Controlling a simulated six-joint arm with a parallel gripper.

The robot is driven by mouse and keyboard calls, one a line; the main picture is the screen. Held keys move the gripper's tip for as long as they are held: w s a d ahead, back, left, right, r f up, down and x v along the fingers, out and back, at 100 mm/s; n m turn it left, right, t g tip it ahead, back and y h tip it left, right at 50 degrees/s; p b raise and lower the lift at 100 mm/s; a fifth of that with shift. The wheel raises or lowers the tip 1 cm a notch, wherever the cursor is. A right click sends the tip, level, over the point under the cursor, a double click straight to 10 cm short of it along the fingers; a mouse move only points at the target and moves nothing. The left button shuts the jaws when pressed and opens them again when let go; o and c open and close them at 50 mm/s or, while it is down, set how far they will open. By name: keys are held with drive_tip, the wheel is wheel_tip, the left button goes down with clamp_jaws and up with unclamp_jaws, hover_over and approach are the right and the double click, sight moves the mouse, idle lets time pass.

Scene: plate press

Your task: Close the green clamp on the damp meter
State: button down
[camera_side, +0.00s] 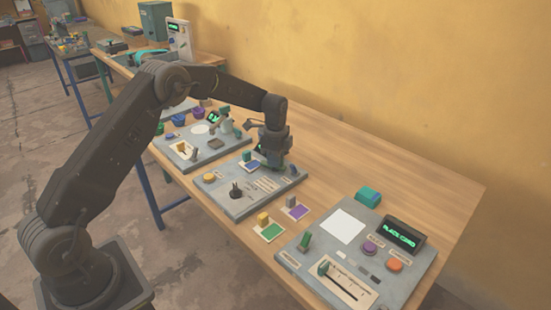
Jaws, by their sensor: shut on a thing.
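My gripper (276,165) points down over the back right part of the middle grey panel (237,211). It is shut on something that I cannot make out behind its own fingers. A small green upright piece (246,156) stands just left of it, near a blue patch on that panel. Another green upright piece (304,242) stands at the left of the near right panel (385,207), well apart from my gripper. I cannot tell which panel is the damp meter, or which green piece is the clamp.
The near right panel has a lit display (403,235), a white square (342,226), purple and orange knobs, and a slider. Yellow (263,220) and purple (291,202) blocks stand on small cards between the panels. A third panel (185,160) lies further back. Bare wood (400,180) runs along the wall.

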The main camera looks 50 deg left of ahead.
drive_tip(key=shift+m, duration=0.3)
drive_tip(key=c, duration=1.1)
unclamp_jaws()
wheel_tip(320, 180, up, 14)
drive_tip(key=s+d+r+n+t, duration=0.1)
drive_tip(key=s+d+r+n, duration=0.2)
drive_tip(key=s+r, duration=0.35)
drive_tip(key=s+d+r+n+t, duration=0.25)
drive_tip(key=s+d+r, duration=0.2)
drive_tip(key=s, duration=0.35)
drive_tip(key=s+d+f+n+t, duration=0.1)
drive_tip(key=s+n, duration=0.3)
drive_tip(key=s, duration=0.6)
drive_tip(key=s+d+f+n+t, duration=0.1)
drive_tip(key=s+d+f+n, duration=0.1)
drive_tip(key=s, duration=0.8)
drive_tip(key=shift+s+d+f+n, duration=0.2)
drive_tip(key=shift+s+d+n, duration=0.2)
drive_tip(key=shift+n, duration=0.75)
